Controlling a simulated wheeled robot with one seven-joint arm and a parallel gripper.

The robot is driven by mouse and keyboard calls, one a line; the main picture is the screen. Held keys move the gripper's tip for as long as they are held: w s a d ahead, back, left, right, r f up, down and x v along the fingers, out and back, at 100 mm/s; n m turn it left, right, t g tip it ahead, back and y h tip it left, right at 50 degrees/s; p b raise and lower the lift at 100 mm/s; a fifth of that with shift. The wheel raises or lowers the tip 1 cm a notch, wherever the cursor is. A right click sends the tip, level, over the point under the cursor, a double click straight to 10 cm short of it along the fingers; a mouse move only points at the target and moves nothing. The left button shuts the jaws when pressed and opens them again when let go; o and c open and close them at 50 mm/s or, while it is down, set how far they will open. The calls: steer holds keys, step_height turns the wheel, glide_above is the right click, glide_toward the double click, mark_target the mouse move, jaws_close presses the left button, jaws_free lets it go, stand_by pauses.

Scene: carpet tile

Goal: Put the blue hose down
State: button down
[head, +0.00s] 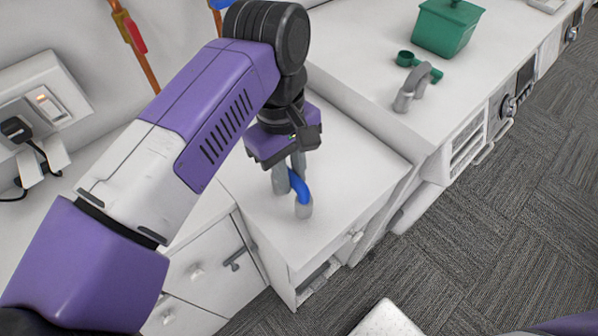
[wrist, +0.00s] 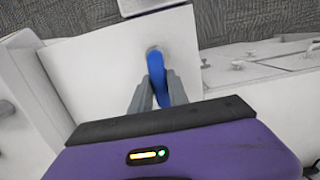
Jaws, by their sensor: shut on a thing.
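The blue hose (head: 299,184) is a short bent tube, blue in the middle with grey ends. My gripper (head: 292,168) is shut on it, over the white cabinet top. The hose's near grey end hangs low over the surface; I cannot tell whether it touches. In the wrist view the blue hose (wrist: 157,78) runs between the two grey fingers of my gripper (wrist: 156,85), and its far grey end shows beyond them. The white top (head: 350,160) around it is bare.
A grey arched piece (head: 412,84), a green scoop (head: 428,70) and a green lidded box (head: 446,27) stand on the counter to the right. A wall switch (head: 48,103) and black plug are at left. The cabinet's front edge drops to grey carpet (head: 460,250).

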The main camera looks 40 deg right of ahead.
steer(key=shift+f, duration=0.7)
steer(key=shift+f+b, duration=0.2)
steer(key=shift+b, duration=0.1)
steer(key=c, duration=1.3)
jaws_free()
steer(key=shift+r, duration=0.2)
